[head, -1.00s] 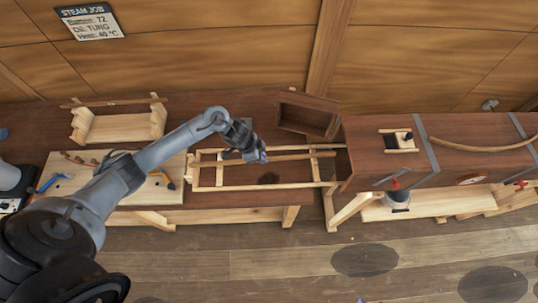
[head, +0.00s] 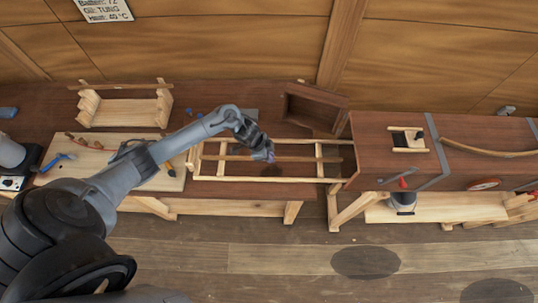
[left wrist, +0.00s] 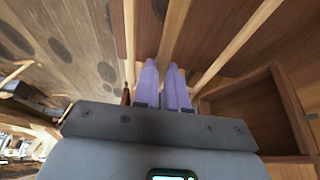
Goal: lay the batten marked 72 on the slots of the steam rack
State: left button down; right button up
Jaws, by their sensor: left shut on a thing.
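The steam rack (head: 255,180) is a pale wooden frame with long rails and crosspieces, lying on the bench before the steam box (head: 385,150). A long thin batten (head: 305,158) lies lengthwise over it, between the long rails and roughly parallel to them. I cannot read a number on it. My left gripper (head: 270,157) is shut on this batten near its middle. In the left wrist view its purple fingers (left wrist: 163,85) pinch the strip (left wrist: 175,32). I cannot tell whether the batten touches the crosspieces. My right gripper is not in view.
An open dark box (head: 313,108) stands behind the rack. A curved strip (head: 490,149) lies on the steam box. A wooden stand (head: 125,106) bears another strip at the back left. A pale board (head: 95,165) with tools lies at the left.

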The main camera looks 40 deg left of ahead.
pick_arm(q)
notch_tip(320, 180, down, 3)
jog(key=shift+b, duration=1.2)
jog(key=shift+f+b, duration=1.05)
jog(key=shift+f, duration=0.7)
jog(key=c, duration=1.1)
grip_release()
